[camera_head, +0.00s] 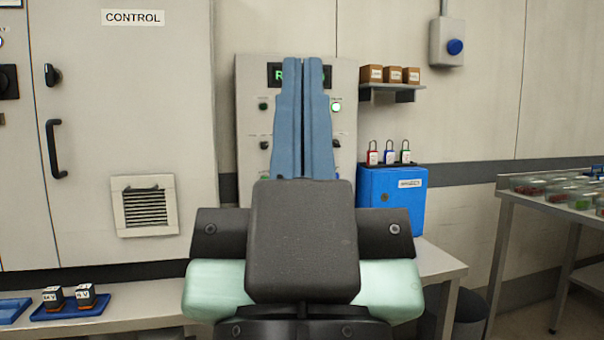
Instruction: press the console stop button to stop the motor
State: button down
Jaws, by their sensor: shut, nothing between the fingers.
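My gripper (303,62) points up the middle of the view, its two long blue fingers shut together with nothing between them. Behind it is a light grey console (248,85) on the wall side. A dark display (274,74) with green letters is partly covered by the fingertips. A bit of green (264,177) shows low on the left. I cannot make out a stop button; the console's middle and lower part are hidden by my gripper.
A blue box (393,205) with several padlocks on top stands right of the console. A shelf (392,87) holds small brown boxes. A grey wall box with a blue button (455,47) hangs upper right. A CONTROL cabinet (100,85) fills the left. A table (545,192) stands right.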

notch_tip(320, 180, up, 32)
jog(key=p, duration=3)
jog(key=shift+r+p, duration=0.25)
jog(key=shift+p, duration=0.1)
